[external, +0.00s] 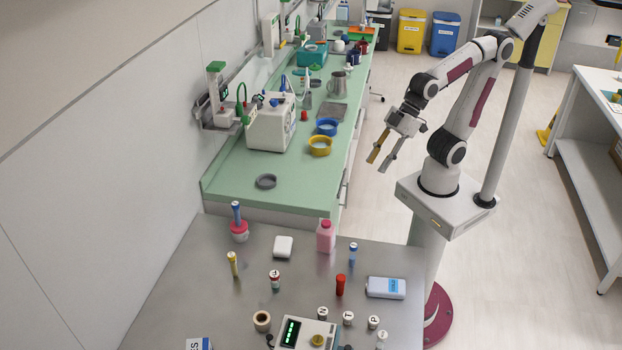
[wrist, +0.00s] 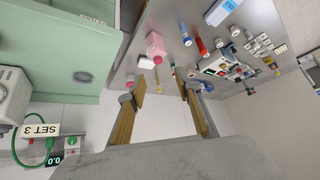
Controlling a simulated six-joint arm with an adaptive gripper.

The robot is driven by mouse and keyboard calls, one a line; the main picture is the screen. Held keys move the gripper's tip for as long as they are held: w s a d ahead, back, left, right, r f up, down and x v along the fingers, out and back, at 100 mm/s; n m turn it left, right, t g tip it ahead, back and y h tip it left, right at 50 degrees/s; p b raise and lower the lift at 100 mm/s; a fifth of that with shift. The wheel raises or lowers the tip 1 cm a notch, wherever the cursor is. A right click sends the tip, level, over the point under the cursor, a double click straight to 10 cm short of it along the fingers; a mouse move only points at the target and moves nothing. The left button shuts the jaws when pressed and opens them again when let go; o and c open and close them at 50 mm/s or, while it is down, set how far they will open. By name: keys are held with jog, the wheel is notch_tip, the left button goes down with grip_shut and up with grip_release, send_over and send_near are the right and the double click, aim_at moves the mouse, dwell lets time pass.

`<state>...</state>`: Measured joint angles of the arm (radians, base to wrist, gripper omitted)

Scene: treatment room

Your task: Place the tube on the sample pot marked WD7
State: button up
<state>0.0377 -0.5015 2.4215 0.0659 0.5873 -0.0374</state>
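Several tubes stand on the grey metal table: one with a yellow cap (external: 233,262), one with a blue band (external: 353,254), a red one (external: 340,285), one with red and green bands (external: 275,281), and a blue-topped one (external: 236,211) upright on a pink-red pot (external: 239,231). Small white-topped pieces with letters, such as the one marked T (external: 348,318), stand near the front. I cannot read WD7 anywhere. My gripper (external: 382,158) is open and empty, high beside the table's far right corner. Its two fingers also show apart in the wrist view (wrist: 160,86).
A pink bottle (external: 325,237), a white box (external: 283,246), a blue-and-white box (external: 386,287) and a device with a green display (external: 305,333) stand among the tubes. A green bench (external: 230,175) with rings and machines lies beyond. The table's left side is mostly clear.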

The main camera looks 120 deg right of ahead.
jog(key=s+f+g, duration=0.1)
jog(key=s, duration=1)
jog(key=shift+a+f+g, duration=0.15)
jog(key=shift+f+g, duration=0.05)
jog(key=shift+g, duration=0.1)
